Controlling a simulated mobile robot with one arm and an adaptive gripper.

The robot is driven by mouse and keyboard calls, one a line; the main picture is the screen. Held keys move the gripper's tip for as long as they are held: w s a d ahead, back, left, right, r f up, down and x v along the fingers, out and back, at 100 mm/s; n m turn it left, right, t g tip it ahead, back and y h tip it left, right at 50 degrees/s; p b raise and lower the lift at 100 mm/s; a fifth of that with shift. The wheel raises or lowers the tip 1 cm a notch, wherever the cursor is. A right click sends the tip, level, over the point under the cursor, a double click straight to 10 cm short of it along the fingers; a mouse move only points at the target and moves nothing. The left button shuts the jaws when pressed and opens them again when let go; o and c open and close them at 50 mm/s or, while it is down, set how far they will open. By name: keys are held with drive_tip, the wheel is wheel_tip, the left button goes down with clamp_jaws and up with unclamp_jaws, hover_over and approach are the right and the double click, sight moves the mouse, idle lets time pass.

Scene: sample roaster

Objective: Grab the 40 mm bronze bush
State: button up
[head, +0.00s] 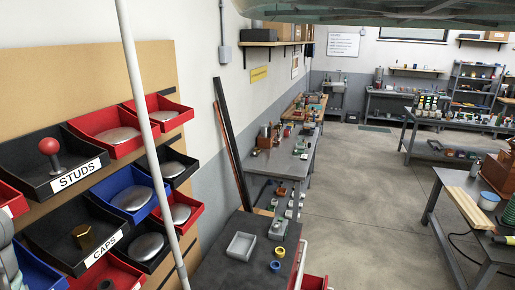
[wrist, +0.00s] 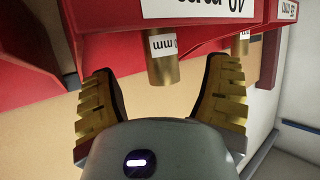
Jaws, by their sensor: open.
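In the wrist view, a bronze-coloured cylindrical bush (wrist: 164,68) hangs into sight below the edge of a red bin (wrist: 110,42). It bears a small white label, upside down, on which "mm" shows; its number is not clearly readable. My gripper (wrist: 160,82) is open, with its ribbed yellow fingers on either side of this bush in the picture and visible gaps to both. The depth between fingers and bush is hard to tell. A second bronze-coloured cylinder (wrist: 241,46) with a label shows farther right, outside the right finger. In the head view I cannot make out the bush or my gripper.
The red bin's front has a large white label (wrist: 195,7), cut off. In the head view, wall bins hold a red-knobbed part (head: 50,147) under STUDS and a brass hex piece (head: 84,237) under CAPS. A white pole (head: 146,120) stands before them.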

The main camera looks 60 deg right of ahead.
drive_tip(key=shift+w+a+p, duration=0.35)
drive_tip(key=shift+a+p, duration=0.3)
drive_tip(key=shift+p, duration=0.5)
drive_tip(key=shift+w+a+p, duration=0.35)
drive_tip(key=shift+a+p, duration=0.25)
drive_tip(key=shift+p, duration=0.5)
drive_tip(key=shift+p+x, duration=0.95)
drive_tip(key=shift+x, duration=0.2)
drive_tip(key=shift+w+f, duration=0.15)
drive_tip(key=shift+f, duration=0.3)
drive_tip(key=shift+c, duration=0.2)
clamp_jaws()
